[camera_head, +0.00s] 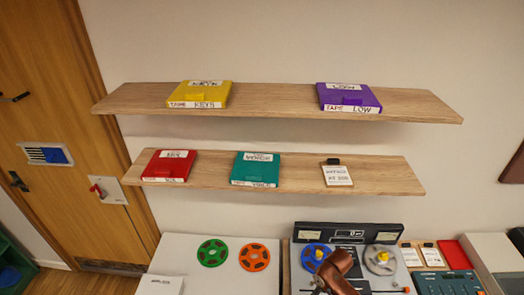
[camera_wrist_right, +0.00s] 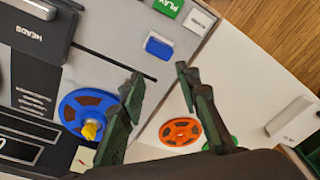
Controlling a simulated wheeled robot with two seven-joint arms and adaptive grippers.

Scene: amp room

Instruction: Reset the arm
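My right gripper (camera_wrist_right: 158,75) is open, its two dark green fingers spread with nothing held between them. It is above the tape machine's edge in the right wrist view. The blue reel (camera_wrist_right: 75,104) with a yellow knob lies left of the fingers, and the orange reel (camera_wrist_right: 180,132) shows beyond the gap between them. A brown link of my arm (camera_head: 338,270) rises in front of the tape machine (camera_head: 350,228) in the head view; the fingers are not clear there. My left gripper is in neither view.
The upper shelf (camera_head: 275,98) holds a yellow box (camera_head: 200,94) and a purple box (camera_head: 347,97). The lower shelf (camera_head: 300,172) holds a red box (camera_head: 168,166), a teal box (camera_head: 256,169) and a label card (camera_head: 337,175). A green reel (camera_head: 212,253) lies on the white counter (camera_head: 185,248).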

